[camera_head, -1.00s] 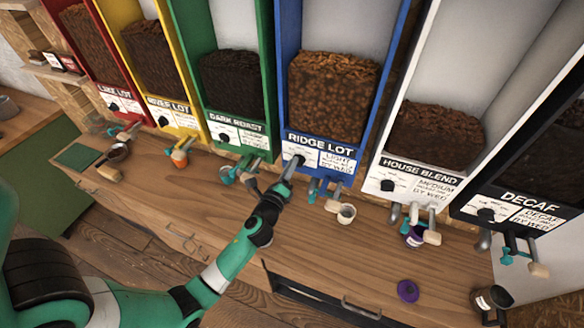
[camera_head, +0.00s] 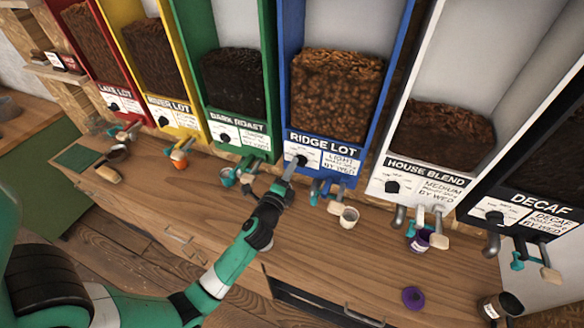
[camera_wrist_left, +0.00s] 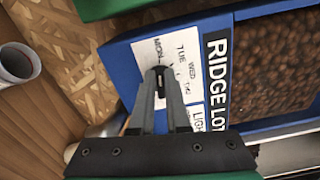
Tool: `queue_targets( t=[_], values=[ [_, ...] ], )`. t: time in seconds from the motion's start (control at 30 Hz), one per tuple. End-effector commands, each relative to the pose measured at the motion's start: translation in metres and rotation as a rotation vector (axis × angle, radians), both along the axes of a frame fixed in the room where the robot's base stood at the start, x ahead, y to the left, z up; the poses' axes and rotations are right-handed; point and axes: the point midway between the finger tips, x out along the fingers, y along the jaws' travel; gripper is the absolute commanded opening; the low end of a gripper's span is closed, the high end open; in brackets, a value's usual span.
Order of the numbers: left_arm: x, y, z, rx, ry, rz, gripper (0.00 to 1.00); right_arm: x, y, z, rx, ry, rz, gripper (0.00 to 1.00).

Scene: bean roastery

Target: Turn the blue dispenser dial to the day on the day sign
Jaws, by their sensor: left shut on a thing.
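The blue dispenser (camera_head: 330,147) labelled RIDGE LOT stands in the middle of the row, filled with brown beans. Its black dial (camera_head: 302,160) sits on a white plate at the left of its front. In the left wrist view the plate (camera_wrist_left: 188,78) carries the words MON, TUE, WED and THU around the dial (camera_wrist_left: 160,75). My left gripper (camera_head: 294,164) is shut on the dial, and its fingers (camera_wrist_left: 163,90) hide most of it. I cannot tell which day the dial points to. My right gripper is out of view.
The green dispenser (camera_head: 238,122) stands close on the left and the white one (camera_head: 432,166) on the right. Spouts with handles stick out below the dispensers. A white cup (camera_head: 348,217) and a purple lid (camera_head: 413,298) are on the wooden counter (camera_head: 200,210).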

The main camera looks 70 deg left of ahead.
Motion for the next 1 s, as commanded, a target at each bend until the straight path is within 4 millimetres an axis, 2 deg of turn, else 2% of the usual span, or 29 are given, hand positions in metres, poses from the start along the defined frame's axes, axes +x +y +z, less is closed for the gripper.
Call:
queue_targets(
  t=[0.23,0.27,0.4,0.77,0.87,1.0],
  values=[
    [0.000,0.000,0.000,-0.001,-0.002,0.000,0.00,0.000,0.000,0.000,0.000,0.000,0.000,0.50],
    [0.000,0.000,0.000,-0.001,-0.002,0.000,0.17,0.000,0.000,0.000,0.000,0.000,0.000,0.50],
    [0.000,0.000,0.000,-0.001,-0.001,0.000,0.43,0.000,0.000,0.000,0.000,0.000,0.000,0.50],
    [-0.003,-0.003,-0.001,0.000,0.000,-0.001,0.44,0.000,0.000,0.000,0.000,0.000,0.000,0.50],
    [-0.012,-0.013,-0.001,0.000,0.001,-0.003,0.44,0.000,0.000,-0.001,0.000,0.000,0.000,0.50],
    [-0.034,-0.036,-0.003,-0.001,0.001,-0.004,0.44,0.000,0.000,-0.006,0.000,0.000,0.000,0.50]
  ],
)
